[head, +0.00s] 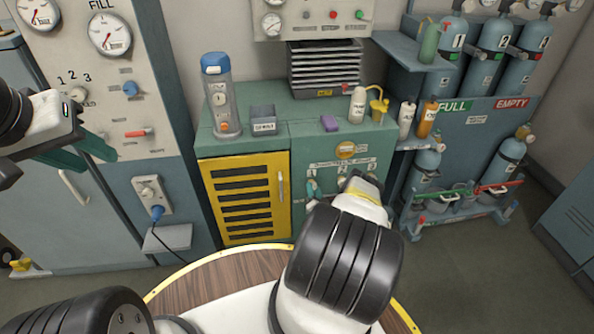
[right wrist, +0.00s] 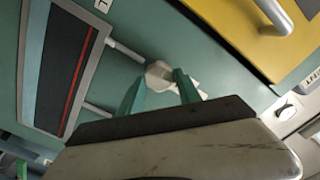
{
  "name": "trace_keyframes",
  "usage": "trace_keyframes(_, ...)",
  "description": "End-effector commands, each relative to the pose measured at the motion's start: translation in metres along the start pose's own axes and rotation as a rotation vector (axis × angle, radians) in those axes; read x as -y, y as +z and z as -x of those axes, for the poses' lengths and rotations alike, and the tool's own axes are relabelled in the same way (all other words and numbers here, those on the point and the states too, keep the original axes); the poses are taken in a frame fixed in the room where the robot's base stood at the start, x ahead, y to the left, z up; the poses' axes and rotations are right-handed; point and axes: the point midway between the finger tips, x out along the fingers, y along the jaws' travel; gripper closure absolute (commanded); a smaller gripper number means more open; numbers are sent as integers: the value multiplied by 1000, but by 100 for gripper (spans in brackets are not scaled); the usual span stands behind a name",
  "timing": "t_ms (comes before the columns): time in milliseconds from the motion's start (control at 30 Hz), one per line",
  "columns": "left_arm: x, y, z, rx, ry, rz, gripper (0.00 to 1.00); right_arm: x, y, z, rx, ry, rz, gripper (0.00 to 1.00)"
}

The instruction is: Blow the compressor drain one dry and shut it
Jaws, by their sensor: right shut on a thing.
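The compressor cabinet (head: 280,142) has a drain panel with the numbers 1, 2 and 3 on its right front. My right gripper (right wrist: 160,88) has its two green fingers on either side of a pale knob (right wrist: 157,71) and is shut on it. In the head view my right arm and wrist cover much of this panel; the green fingertips (head: 312,188) show near number 1. The knob seems to be drain one's, but its number is not clear in the wrist view. My left gripper (head: 78,152) is open and empty at the left, in front of the gauge panel.
A yellow louvred door (head: 246,198) with a handle is left of the drains. Cylinder racks (head: 468,145) stand right.

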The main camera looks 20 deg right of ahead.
Motion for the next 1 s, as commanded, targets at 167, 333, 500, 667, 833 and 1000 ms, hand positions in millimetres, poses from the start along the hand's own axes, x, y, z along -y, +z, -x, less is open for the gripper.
trace_keyframes(167, 0, 0, 0, 0, 0, 0, 64, -1, 0, 0, -1, 1, -169, 100)
trace_keyframes(333, 0, 0, 0, 0, 0, 0, 64, -2, -1, 0, -2, 1, -330, 100)
trace_keyframes(500, 0, 0, 0, 0, 0, 0, 64, -3, 0, 0, -1, 2, -491, 100)
trace_keyframes(667, 0, 0, 0, 0, 0, 0, 64, -4, 0, 1, -2, 2, -644, 100)
trace_keyframes(833, 0, 0, 0, 0, 0, 0, 64, -4, 1, 1, -2, 2, -805, 100)
trace_keyframes(1000, 0, 0, 0, 0, 0, 0, 64, -5, 2, 1, -2, 3, -967, 100)
